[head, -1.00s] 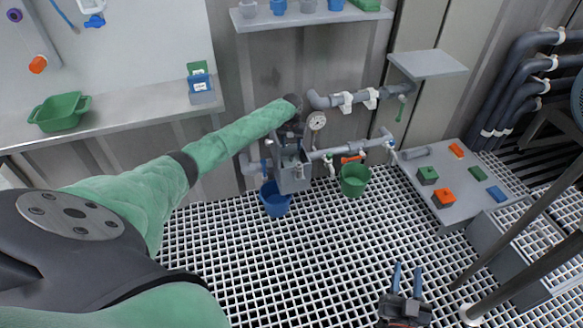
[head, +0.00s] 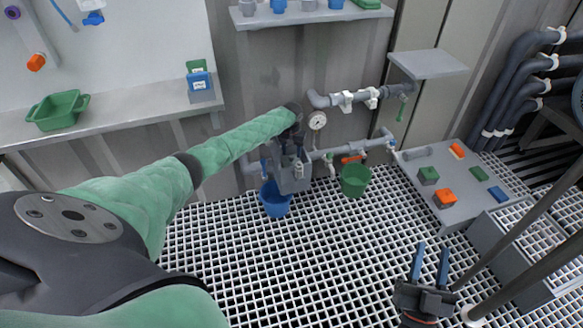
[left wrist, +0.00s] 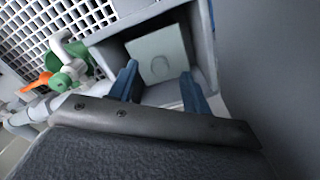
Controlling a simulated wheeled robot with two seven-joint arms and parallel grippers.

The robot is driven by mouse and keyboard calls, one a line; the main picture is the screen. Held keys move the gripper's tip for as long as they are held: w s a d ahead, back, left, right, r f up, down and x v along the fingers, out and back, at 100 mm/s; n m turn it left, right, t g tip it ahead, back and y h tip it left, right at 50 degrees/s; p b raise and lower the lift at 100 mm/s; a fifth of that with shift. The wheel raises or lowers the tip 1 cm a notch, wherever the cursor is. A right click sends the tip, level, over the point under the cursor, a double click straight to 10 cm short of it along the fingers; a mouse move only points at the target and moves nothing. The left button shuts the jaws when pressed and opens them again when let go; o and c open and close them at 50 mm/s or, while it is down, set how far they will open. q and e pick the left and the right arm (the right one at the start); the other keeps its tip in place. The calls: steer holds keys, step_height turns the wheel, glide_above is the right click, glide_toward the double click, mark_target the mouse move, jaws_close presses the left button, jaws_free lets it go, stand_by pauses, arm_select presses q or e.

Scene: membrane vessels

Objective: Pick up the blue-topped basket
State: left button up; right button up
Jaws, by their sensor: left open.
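I cannot make out a basket with a blue top for sure. A grey open-topped box (head: 294,184) is fixed among the pipes by the wall. In the left wrist view a pale block with a round mark (left wrist: 163,57) sits inside the box's walls (left wrist: 208,45). My left gripper (head: 292,160) is at the top of this box, its fingertips partly hidden in the head view. In the left wrist view its blue fingers (left wrist: 160,88) are apart at the box mouth with nothing between them. My right gripper (head: 430,260) is open and empty over the floor grating.
A blue bucket (head: 274,202) and a green bucket (head: 355,181) stand by the pipes. A low grey table (head: 467,205) holds green-topped (head: 428,175) and orange-topped (head: 445,198) blocks and flat coloured pieces, one blue (head: 497,194). A green tub (head: 57,111) stands on the left shelf.

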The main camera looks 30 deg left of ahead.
mark_target(292, 164)
arm_select(q)
step_height(292, 164, down, 2)
steer(key=shift+f, duration=0.25)
jaws_close()
arm_select(e)
step_height(292, 164, up, 6)
steer(key=s+t, duration=0.2)
steer(key=shift+d+y, duration=0.3)
steer(key=shift+d, duration=0.15)
